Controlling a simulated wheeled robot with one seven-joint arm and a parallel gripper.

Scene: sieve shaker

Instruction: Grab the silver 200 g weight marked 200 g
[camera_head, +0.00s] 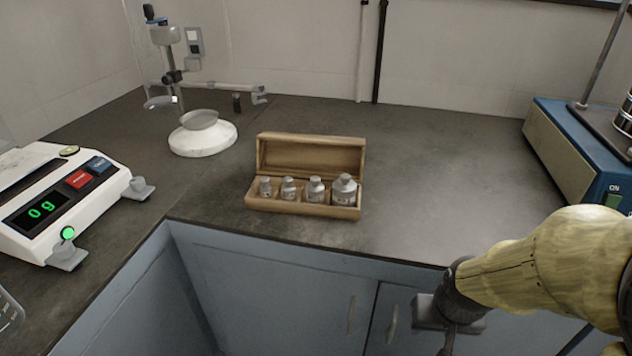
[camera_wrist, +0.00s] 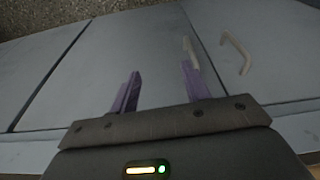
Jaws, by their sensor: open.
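An open wooden box (camera_head: 300,209) stands on the dark bench and holds several silver weights in a row, rising in size from left to right. The marks on the weights are too small to read, so I cannot tell by marking which is the 200 g one. The largest weight (camera_head: 344,190) is at the right end, with a slightly smaller weight (camera_head: 315,189) beside it. My gripper (camera_wrist: 160,88) is open and empty in the wrist view, facing the blue cabinet fronts. In the head view my arm's end is at the lower right, in front of the bench and apart from the box.
A balance (camera_head: 70,205) reading 0 g stands at the left. A stand with a white round base (camera_head: 203,138) is behind it. A blue and beige machine (camera_head: 565,150) stands at the right. The bench between box and machine is clear. Blue cabinets (camera_head: 270,285) are below the bench edge.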

